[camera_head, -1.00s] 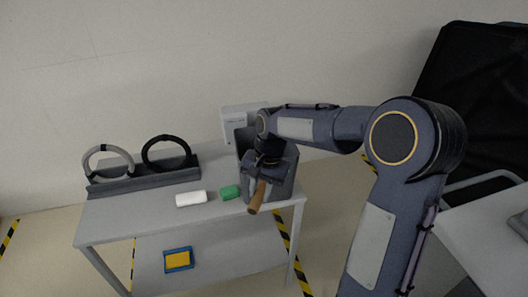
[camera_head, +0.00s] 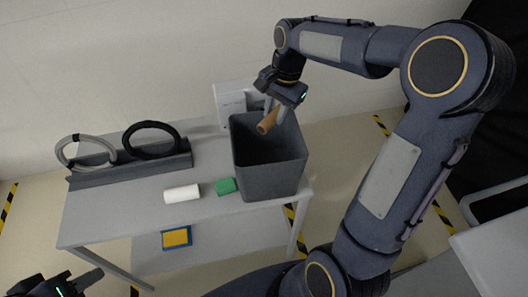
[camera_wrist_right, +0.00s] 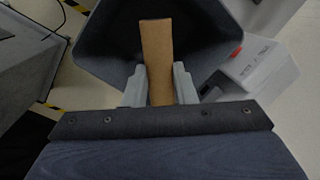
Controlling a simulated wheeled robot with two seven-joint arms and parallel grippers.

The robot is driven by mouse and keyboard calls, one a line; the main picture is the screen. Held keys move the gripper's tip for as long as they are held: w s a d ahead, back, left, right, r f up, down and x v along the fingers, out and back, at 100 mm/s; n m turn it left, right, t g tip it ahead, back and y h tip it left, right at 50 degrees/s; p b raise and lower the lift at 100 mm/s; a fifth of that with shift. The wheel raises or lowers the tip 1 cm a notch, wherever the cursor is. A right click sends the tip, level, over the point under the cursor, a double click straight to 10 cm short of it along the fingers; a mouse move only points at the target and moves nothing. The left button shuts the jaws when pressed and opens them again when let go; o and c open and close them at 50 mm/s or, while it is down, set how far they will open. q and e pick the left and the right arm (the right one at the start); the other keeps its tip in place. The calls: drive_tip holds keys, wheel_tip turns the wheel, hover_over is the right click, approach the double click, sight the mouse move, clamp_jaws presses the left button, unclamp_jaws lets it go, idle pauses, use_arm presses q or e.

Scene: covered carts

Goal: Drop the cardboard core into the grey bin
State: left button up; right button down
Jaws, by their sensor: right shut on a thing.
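The cardboard core (camera_head: 267,123) is a brown tube, tilted, held over the open top of the grey bin (camera_head: 268,179). My right gripper (camera_head: 275,109) is shut on the core near its upper end. In the right wrist view the core (camera_wrist_right: 157,58) stands between the two fingers of the right gripper (camera_wrist_right: 158,84), with the dark inside of the bin (camera_wrist_right: 105,52) beyond it. My left gripper (camera_head: 82,284) is only partly in view at the lower left corner, and its jaw state is unclear.
The bin stands at the right end of a grey table (camera_head: 130,212). A white roll (camera_head: 182,194) and a green block (camera_head: 226,186) lie left of it. Two rings, grey (camera_head: 68,152) and black (camera_head: 151,125), stand in a rack. A white box (camera_head: 230,103) is behind the bin.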

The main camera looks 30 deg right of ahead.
wheel_tip(320, 180, down, 6)
drive_tip(key=b, duration=0.4)
drive_tip(key=shift+r, duration=0.2)
drive_tip(key=c, duration=1.1)
unclamp_jaws()
drive_tip(key=r, duration=0.5)
drive_tip(key=d+r, duration=0.1)
drive_tip(key=r, duration=0.1)
drive_tip(key=shift+s+r+b, duration=0.35)
drive_tip(key=shift+d, duration=0.1)
